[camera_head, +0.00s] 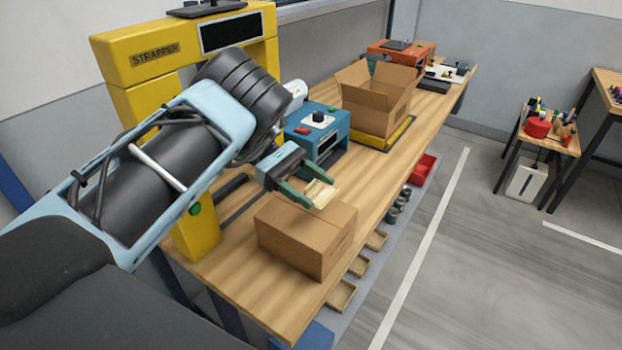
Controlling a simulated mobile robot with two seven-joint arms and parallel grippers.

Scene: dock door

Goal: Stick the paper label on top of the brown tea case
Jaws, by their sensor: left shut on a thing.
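The brown tea case (290,238) is a closed cardboard box near the front end of the wooden bench. My left gripper (318,189) has green fingers and is shut on the paper label (322,196), a small cream piece. The gripper and label are over the back part of the case's top. I cannot tell whether the label touches the case. The fingers cover part of the label. My right gripper is not in view.
A teal device (327,140) sits behind the case. Farther back is an open carton (378,102) on a yellow scale.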

